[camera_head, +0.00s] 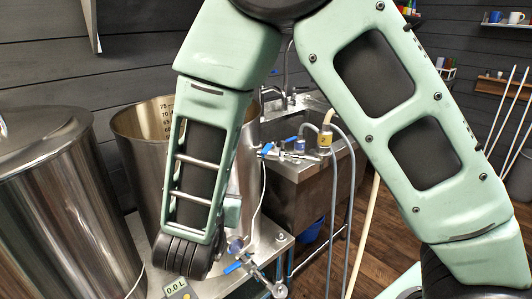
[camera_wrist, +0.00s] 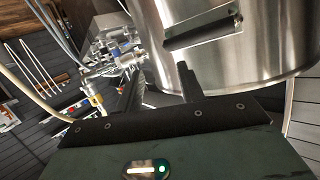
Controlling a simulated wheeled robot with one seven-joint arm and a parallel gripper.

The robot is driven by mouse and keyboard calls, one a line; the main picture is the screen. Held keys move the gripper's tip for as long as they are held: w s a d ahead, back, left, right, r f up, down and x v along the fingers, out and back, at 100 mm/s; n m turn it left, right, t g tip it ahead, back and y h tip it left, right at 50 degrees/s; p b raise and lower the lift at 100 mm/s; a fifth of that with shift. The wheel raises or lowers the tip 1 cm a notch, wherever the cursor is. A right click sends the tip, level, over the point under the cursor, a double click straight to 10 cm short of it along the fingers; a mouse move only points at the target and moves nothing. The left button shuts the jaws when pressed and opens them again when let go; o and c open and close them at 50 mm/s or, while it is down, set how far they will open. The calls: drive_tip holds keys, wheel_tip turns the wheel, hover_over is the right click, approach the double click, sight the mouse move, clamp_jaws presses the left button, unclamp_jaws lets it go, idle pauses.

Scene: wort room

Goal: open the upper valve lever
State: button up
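The upper valve (camera_head: 280,154), with a blue lever (camera_head: 267,149), sticks out to the right from the upper side of the steel kettle (camera_head: 140,125). A lower valve with a blue lever (camera_head: 233,268) sits near the front edge of the stand. In the wrist view, metal valve fittings with a little blue (camera_wrist: 115,55) show beyond the left finger, beside the kettle wall (camera_wrist: 270,50). My gripper (camera_wrist: 160,88) has its two dark fingers apart with nothing held between them. In the head view my arm hides the gripper and part of the kettle.
A second steel vessel (camera_head: 55,200) stands at the left. Grey hoses (camera_head: 349,190) hang from fittings with another blue handle (camera_head: 292,139) by the sink (camera_head: 315,165). A scale display (camera_head: 176,287) is at the front. Wooden floor (camera_head: 375,240) is open on the right.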

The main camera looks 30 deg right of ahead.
sight(267, 148)
drive_tip(key=s+d+r+m+h, duration=0.2)
drive_tip(key=s+d+h, duration=0.1)
drive_tip(key=d+h, duration=0.15)
drive_tip(key=shift+g+h, duration=0.4)
drive_tip(key=shift+h, duration=0.05)
drive_tip(key=p+x, duration=0.3)
drive_tip(key=x, duration=1.4)
drive_tip(key=shift+w+a+f, duration=0.15)
clamp_jaws()
